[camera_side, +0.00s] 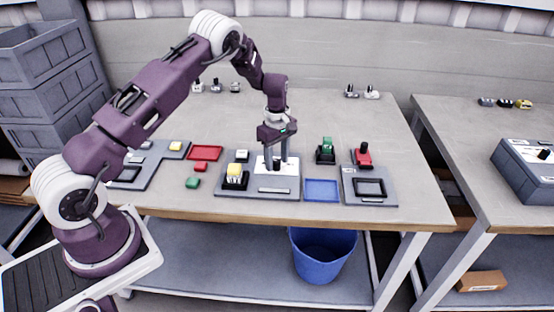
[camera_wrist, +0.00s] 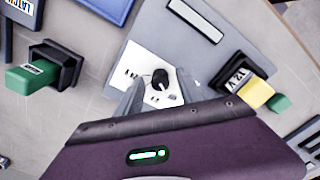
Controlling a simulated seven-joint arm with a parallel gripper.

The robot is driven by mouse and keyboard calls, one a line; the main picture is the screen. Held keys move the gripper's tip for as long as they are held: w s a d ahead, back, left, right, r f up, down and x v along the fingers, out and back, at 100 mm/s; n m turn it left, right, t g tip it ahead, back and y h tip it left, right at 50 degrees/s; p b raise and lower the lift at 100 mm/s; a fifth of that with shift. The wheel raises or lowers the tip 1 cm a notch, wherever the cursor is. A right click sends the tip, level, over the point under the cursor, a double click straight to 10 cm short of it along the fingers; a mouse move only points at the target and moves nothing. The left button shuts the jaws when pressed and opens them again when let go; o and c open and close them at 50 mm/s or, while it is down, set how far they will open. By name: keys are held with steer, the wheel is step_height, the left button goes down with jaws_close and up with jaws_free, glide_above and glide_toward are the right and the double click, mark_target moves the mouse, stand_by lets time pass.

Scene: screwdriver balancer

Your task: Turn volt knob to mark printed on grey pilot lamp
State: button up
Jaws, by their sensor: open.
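A black knob (camera_wrist: 160,79) with a white pointer mark stands on a white dial plate (camera_wrist: 134,62); its printing is too small to read. I cannot tell which small item is the grey pilot lamp; small grey and white pieces (camera_side: 215,86) stand at the table's back.
A yellow block in a black holder (camera_side: 235,177) stands left of the plate, a green one in a black holder (camera_side: 326,150) to the right. A blue tray (camera_side: 321,190) and a red-handled switch (camera_side: 363,156) lie further right. More small pieces (camera_side: 486,102) stand on the right table.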

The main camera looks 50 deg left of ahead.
steer(key=shift+f, duration=0.15)
jaws_close()
